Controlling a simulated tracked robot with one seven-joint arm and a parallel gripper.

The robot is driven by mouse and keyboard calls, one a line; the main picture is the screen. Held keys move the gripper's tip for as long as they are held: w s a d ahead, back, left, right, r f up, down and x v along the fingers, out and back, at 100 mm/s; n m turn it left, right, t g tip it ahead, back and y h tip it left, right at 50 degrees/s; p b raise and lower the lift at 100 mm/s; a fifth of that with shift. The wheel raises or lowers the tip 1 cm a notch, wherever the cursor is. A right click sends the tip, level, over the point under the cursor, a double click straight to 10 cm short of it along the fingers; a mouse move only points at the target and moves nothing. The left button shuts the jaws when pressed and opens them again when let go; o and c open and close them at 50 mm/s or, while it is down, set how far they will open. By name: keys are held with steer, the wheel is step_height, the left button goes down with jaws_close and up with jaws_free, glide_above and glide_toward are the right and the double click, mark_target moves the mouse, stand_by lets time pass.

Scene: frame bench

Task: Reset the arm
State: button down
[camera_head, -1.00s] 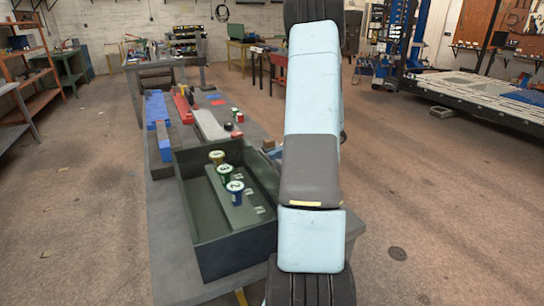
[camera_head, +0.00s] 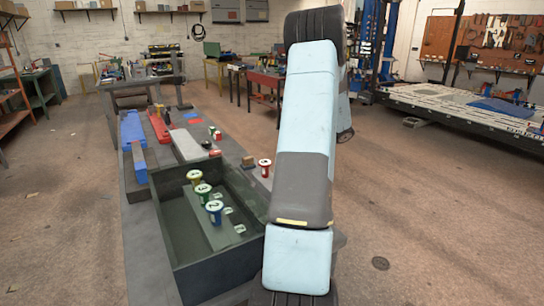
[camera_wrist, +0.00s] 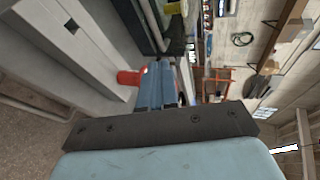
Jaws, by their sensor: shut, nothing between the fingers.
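My arm (camera_head: 305,110) stands as a long light-blue and grey column right of the bench in the head view, leaning slightly. My gripper does not show in the head view. In the wrist view, the dark bolted bar of my gripper (camera_wrist: 165,126) crosses the bottom, above a light-blue housing. It looks shut, and I see nothing held.
A bench (camera_head: 145,255) holds a dark open box (camera_head: 215,280) with several numbered canisters (camera_head: 214,207) inside. A red-and-white canister (camera_head: 265,167) stands between box and arm. A blue case (camera_head: 131,128) lies farther back. Floor at right is open, before a low platform (camera_head: 460,105).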

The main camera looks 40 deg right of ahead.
steer(key=shift+d, duration=0.1)
steer(key=s+a+r+n+g+h, duration=0.15)
steer(key=a+r, duration=0.25)
steer(key=a, duration=0.4)
steer(key=a+r+g+h, duration=0.1)
steer(key=a+r+g, duration=0.15)
steer(key=a, duration=0.45)
steer(key=s+a+r+n+g+h, duration=0.15)
steer(key=a+r, duration=0.25)
steer(key=a, duration=0.4)
steer(key=s+a+r+n+t+h, duration=0.3)
steer(key=s+a+h, duration=0.4)
steer(key=s+a, duration=0.8)
steer(key=shift+a+r+t+h, duration=0.3)
steer(key=shift+r+t, duration=0.25)
steer(key=shift+r, duration=0.45)
steer(key=shift+w, duration=0.1)
